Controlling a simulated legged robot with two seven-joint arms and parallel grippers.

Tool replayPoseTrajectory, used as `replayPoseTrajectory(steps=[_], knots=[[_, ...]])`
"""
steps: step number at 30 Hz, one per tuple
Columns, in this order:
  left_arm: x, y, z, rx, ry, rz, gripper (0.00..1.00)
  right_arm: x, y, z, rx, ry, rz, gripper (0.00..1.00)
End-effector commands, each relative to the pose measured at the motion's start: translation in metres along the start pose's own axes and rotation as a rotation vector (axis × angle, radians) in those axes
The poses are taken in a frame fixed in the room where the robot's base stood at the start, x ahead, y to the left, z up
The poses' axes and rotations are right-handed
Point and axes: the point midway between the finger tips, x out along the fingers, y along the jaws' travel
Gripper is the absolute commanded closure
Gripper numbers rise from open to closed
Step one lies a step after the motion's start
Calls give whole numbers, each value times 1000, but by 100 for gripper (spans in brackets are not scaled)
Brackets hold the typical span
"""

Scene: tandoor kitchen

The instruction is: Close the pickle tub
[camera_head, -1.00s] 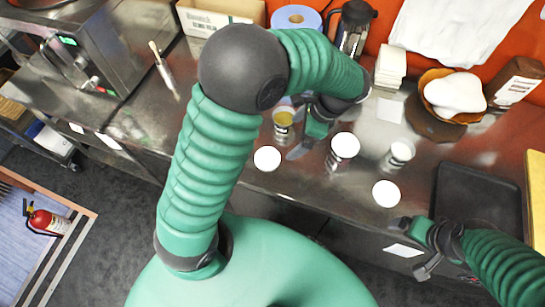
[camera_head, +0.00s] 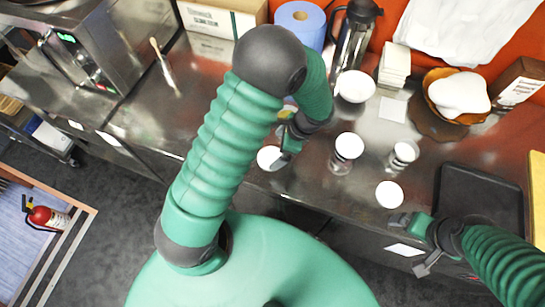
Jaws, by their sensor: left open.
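A small open tub with yellowish contents (camera_head: 287,111) stands on the steel counter, mostly hidden behind my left gripper. A flat white round lid (camera_head: 266,157) lies in front of it near the counter's front edge. My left gripper (camera_head: 283,157) is open and low at the lid's right side, covering part of it; I cannot tell whether it touches. A tub with a white top (camera_head: 348,147) and a clear one with whitish contents or top (camera_head: 403,153) stand to the right. Another white lid (camera_head: 389,194) lies in front of them. My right gripper (camera_head: 412,245) is open and empty, in front of the counter.
A white bowl (camera_head: 355,86), a dark flask (camera_head: 354,38), a blue roll (camera_head: 299,20) and stacked white pieces (camera_head: 395,62) stand at the back. A black tray (camera_head: 480,197) lies at right. The counter's left part (camera_head: 135,115) is mostly clear.

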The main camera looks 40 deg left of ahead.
Motion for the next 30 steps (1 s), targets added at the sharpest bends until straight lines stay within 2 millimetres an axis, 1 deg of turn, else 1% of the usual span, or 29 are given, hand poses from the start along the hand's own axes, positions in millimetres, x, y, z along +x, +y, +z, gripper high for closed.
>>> replayPoseTrajectory(steps=[4, 6, 9, 14, 20, 30], knots=[[21, 7, -7, 3, -6, 4, 0, -7, 0, -2, -1, 0, 0, 3], [32, 8, -9, 2, -7, 2, 0, -7, 0, -2, -1, 0, 0, 3], [42, 8, -10, 1, -7, 0, 0, -8, 0, -2, -1, 0, 0, 3], [44, 8, -12, 3, -5, -3, 0, -8, 0, -2, -1, 0, 0, 3], [45, 7, -10, 1, -3, -1, 0, -7, 0, -2, -1, 0, 0, 3], [46, 7, -9, 1, -4, -1, 44, -7, 0, -2, -1, 0, 0, 3]])
